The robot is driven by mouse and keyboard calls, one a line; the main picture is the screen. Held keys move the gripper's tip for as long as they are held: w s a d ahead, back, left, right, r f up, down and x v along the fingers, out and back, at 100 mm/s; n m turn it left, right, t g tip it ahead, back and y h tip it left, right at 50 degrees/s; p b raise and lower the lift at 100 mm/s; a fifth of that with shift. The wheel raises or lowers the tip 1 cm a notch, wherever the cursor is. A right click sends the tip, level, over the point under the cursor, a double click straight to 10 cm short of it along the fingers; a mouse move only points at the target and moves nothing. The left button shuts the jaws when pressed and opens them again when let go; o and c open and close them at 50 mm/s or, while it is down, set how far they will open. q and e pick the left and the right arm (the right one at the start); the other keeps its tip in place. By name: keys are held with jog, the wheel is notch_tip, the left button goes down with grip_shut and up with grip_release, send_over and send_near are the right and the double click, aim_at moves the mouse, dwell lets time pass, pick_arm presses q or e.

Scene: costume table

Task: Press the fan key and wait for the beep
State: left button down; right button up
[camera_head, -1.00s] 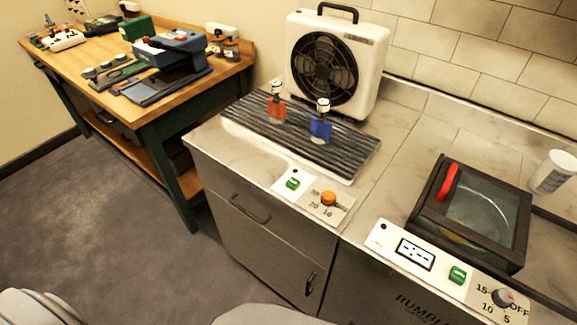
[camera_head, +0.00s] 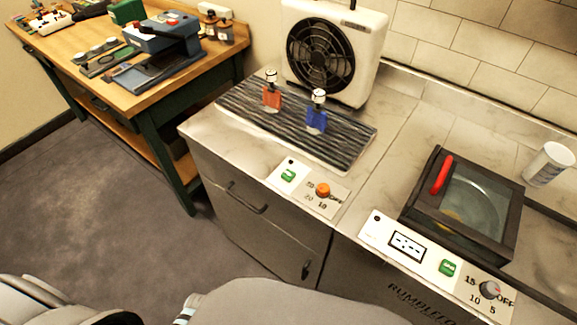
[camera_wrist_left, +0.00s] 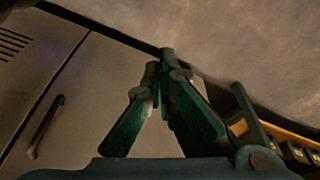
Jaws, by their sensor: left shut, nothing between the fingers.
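The fan (camera_head: 327,55) is a white box with a dark round grille, standing at the back of the counter behind a dark ridged mat (camera_head: 290,128). In front of the mat is a small white panel with a green key (camera_head: 288,176) and an orange dial (camera_head: 322,190). Nothing touches the green key. A second green key (camera_head: 447,267) is on the panel at the right. My left gripper (camera_wrist_left: 166,55) shows in the left wrist view, shut and empty, with grey cabinet doors behind it. My right gripper is not in view.
An orange bottle (camera_head: 271,96) and a blue bottle (camera_head: 316,118) stand on the mat. A dark glass-lidded box (camera_head: 470,205) with a red handle and a white cup (camera_head: 548,164) are at the right. A wooden workbench (camera_head: 110,95) stands at the left.

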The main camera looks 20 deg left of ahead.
pick_arm(q)
jog(key=w+d+r+t+h+p, duration=0.1)
jog(key=w+d+r, duration=0.3)
jog(key=w+r, duration=0.6)
jog(key=w+d+r+t+h+p, duration=0.2)
jog(key=w+r, duration=0.8)
jog(key=r, duration=1.1)
jog(key=w+d+r+t+h+p, duration=0.1)
jog(key=w+d+r+h+p, duration=0.2)
jog(key=w+r, duration=0.7)
notch_tip(320, 180, up, 6)
jog(key=d+p, duration=0.2)
jog(key=shift+d, duration=0.35)
